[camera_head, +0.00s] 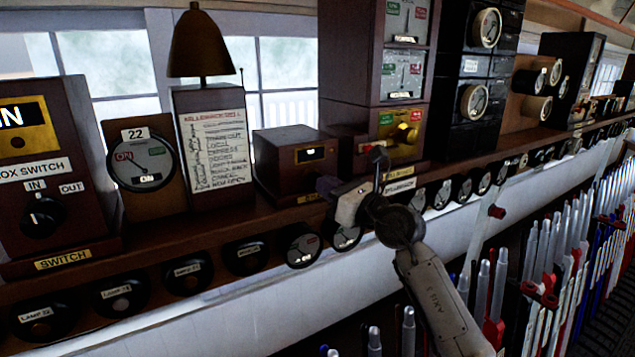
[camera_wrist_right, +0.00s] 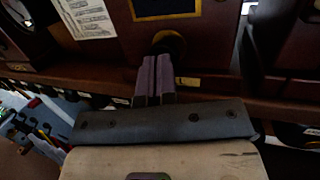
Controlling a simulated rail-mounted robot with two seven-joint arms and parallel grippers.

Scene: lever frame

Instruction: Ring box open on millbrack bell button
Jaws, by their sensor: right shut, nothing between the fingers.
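The bell unit is a tall box with a printed code card (camera_head: 215,145) and a brown dome bell (camera_head: 198,45) on top. A small wooden box (camera_head: 292,160) with a framed window stands just right of it. In the right wrist view a round, dark brass-edged button (camera_wrist_right: 170,41) is on this box's front, below the gold-framed window (camera_wrist_right: 165,8). My right gripper (camera_head: 327,186) is shut and empty at the box's lower front. Its purple-grey fingers (camera_wrist_right: 155,75) point at the button and overlap its lower edge; I cannot tell whether they touch. My left gripper is out of view.
A switch box (camera_head: 32,170) and a round dial (camera_head: 141,162) stand left on the shelf. Tall instrument cases (camera_head: 404,70) rise to the right. Round lamp indicators (camera_head: 188,272) line the shelf front. Lever handles (camera_head: 500,285) fill the lower right.

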